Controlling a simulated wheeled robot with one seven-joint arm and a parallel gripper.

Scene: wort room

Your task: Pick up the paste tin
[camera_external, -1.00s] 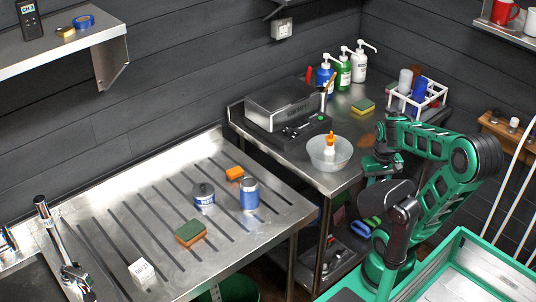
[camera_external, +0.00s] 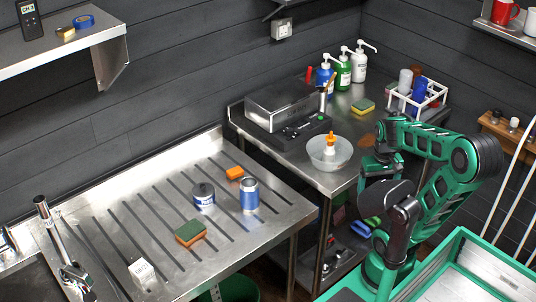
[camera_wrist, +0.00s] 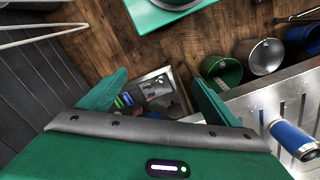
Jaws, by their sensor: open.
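A short, dark-topped tin with a blue and white label, which looks like the paste tin (camera_external: 203,196), stands on the ribbed steel drainboard (camera_external: 120,195) in the external view. Its lettering is too small to read surely. A taller blue can with a silver top (camera_external: 250,195) stands close to its right; a blue can also shows at the right edge of the wrist view (camera_wrist: 294,140). My gripper (camera_wrist: 159,78) is open and empty, pointing down over the floor and a low shelf. In the external view it is right of the drainboard, well away from the tin.
An orange block (camera_external: 235,173), a sponge (camera_external: 190,233) and a white box (camera_external: 142,272) lie around the tin. The adjoining steel table holds a bowl (camera_external: 329,153), a dark machine (camera_external: 287,112) and pump bottles (camera_external: 343,70). Buckets (camera_wrist: 222,70) stand on the floor.

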